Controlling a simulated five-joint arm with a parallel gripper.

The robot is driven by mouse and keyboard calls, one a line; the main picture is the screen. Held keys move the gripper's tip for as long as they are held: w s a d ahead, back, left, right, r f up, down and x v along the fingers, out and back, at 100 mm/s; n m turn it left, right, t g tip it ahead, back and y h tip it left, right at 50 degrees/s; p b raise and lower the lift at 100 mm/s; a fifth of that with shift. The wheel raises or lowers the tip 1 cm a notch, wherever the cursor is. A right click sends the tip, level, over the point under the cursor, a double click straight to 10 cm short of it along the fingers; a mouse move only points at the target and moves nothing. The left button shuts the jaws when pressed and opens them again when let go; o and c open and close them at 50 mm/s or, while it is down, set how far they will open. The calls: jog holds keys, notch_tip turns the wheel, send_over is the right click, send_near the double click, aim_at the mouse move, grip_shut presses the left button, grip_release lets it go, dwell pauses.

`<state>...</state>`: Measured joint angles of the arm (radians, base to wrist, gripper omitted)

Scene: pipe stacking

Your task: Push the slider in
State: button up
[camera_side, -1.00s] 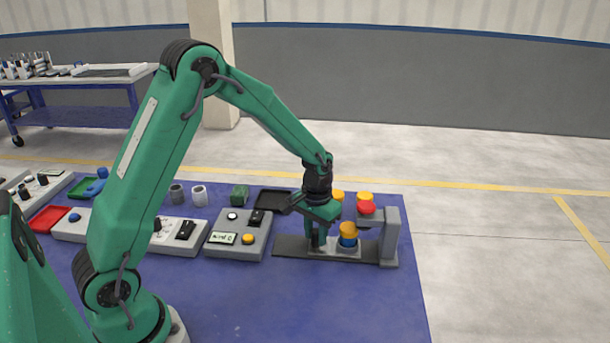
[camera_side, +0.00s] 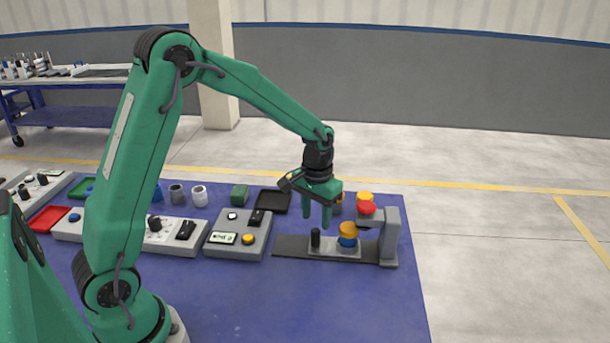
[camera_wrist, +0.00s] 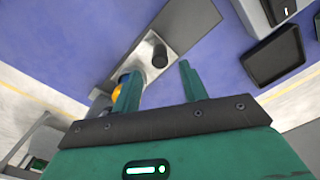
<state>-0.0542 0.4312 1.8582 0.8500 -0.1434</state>
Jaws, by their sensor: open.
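The slider is a light grey plate (camera_side: 326,252) on a dark grey base rail (camera_side: 288,246). A black knob (camera_side: 315,240) stands upright at its left end. A stack of a blue and an orange pipe piece (camera_side: 347,236) stands at its right end, beside the grey press post (camera_side: 390,238) with a red top (camera_side: 367,208). My gripper (camera_side: 317,218) is open and empty above the knob, apart from it. In the wrist view the knob (camera_wrist: 160,56) shows beyond my open fingers (camera_wrist: 161,86), and the orange piece (camera_wrist: 117,94) is partly hidden by the left finger.
A grey control box (camera_side: 240,238) with a small display stands left of the rail, and a black tray (camera_side: 273,201) lies behind. The blue mat in front is clear.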

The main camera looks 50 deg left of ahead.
aim_at(315, 230)
jog(key=shift+r, duration=1)
jog(key=shift+s+m, duration=0.1)
jog(key=shift+m, duration=2.2)
jog(key=shift+f, duration=0.2)
jog(key=shift+f, duration=3.75)
grip_shut()
